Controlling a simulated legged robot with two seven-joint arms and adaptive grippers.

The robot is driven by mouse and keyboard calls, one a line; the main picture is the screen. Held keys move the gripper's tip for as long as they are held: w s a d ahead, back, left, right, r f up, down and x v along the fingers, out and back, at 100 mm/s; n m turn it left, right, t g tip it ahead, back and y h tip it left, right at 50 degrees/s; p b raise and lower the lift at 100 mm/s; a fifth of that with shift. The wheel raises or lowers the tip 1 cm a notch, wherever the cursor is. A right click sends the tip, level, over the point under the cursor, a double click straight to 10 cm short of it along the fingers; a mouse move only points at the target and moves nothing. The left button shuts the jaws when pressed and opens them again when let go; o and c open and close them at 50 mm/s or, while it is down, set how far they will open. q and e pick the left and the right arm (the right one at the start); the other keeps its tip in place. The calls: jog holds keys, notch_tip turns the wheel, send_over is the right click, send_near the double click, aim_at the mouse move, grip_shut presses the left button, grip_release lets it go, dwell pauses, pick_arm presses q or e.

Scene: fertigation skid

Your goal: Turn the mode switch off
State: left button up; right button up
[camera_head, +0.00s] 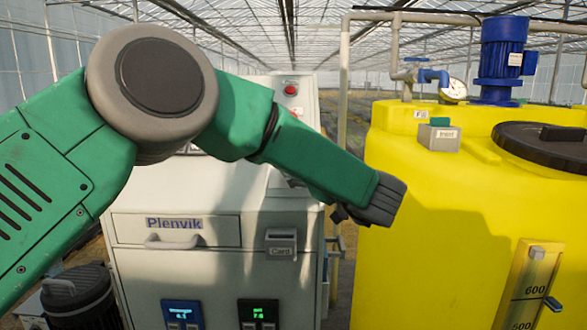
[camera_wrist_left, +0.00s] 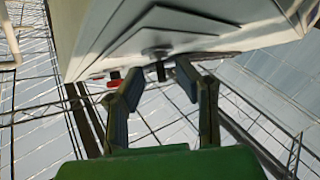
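In the left wrist view, what looks like the mode switch is a dark knob (camera_wrist_left: 160,71) on a round grey base, set on a pale panel face. My left gripper (camera_wrist_left: 158,80) is open, its two fingers apart with the knob between their tips in the picture. I cannot tell whether they touch it. The fingers are barely visible there, and the switch is not visible, likely behind my arm. My right gripper is not in view.
A red button (camera_head: 290,90) sits on the panel's upper part. The cabinet has a Plenvik drawer (camera_head: 175,230), a Card holder (camera_head: 281,243) and lit displays (camera_head: 182,313). A yellow tank (camera_head: 430,240) with a blue motor (camera_head: 502,55) stands close on the right. A dark canister (camera_head: 80,295) stands lower left.

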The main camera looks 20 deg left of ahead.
pick_arm(q)
jog(key=v, duration=1)
jog(key=shift+w+d+f, duration=0.2)
jog(key=shift+d, duration=0.05)
jog(key=shift+a, duration=0.15)
